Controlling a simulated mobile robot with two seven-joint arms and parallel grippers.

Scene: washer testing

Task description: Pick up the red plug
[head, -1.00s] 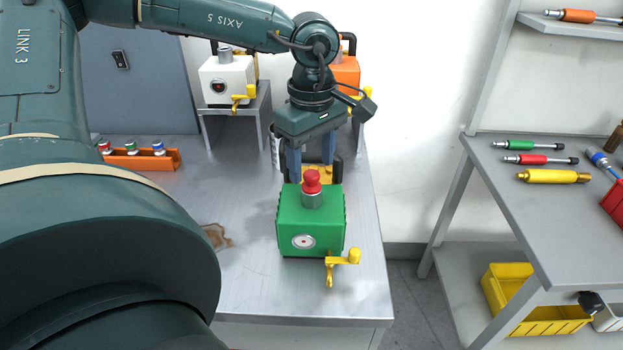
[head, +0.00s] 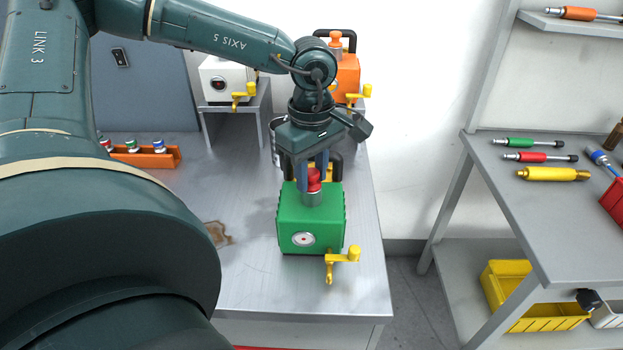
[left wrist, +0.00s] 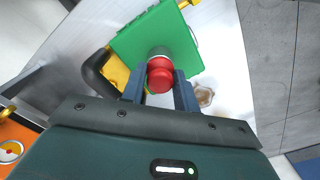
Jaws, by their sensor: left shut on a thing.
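The red plug (head: 314,177) sits upright in the grey socket (head: 313,199) on top of the green box (head: 296,220). My left gripper (head: 314,184) has come down from above, and its two blue fingers are closed on the plug. In the left wrist view the red plug (left wrist: 160,76) shows between the fingertips (left wrist: 160,82), over the green box (left wrist: 135,45). The plug still appears to be seated in the socket. My right gripper is not in view.
The green box has a yellow crank (head: 342,257) at its front right. A white box (head: 222,84) and an orange box (head: 347,80) stand on raised stands behind. An orange rack (head: 150,159) with several plugs lies at the left. A tool bench (head: 540,215) stands at the right.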

